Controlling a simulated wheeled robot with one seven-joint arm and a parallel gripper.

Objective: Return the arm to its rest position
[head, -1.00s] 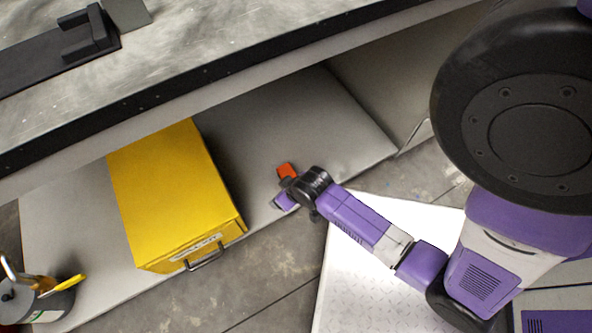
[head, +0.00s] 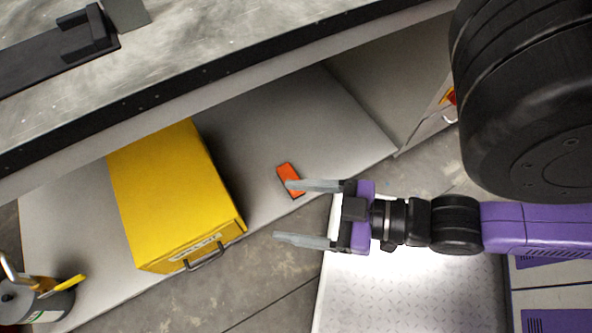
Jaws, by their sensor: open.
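My gripper (head: 282,212) is in the middle of the head view, with its two grey fingers pointing left and spread wide apart. Nothing is between them. My purple and black arm stretches from the gripper to the right edge. An orange block (head: 288,178) lies on the grey lower shelf (head: 330,125), near its front edge. The upper finger overlaps the block's right side in the picture; I cannot tell whether they touch.
A yellow box (head: 165,190) with a front handle stands on the shelf. A tool pot (head: 38,303) is at bottom left. The worktop (head: 200,50) overhangs the shelf, with a black fixture (head: 85,40) on it. Floor (head: 270,285) shows in front.

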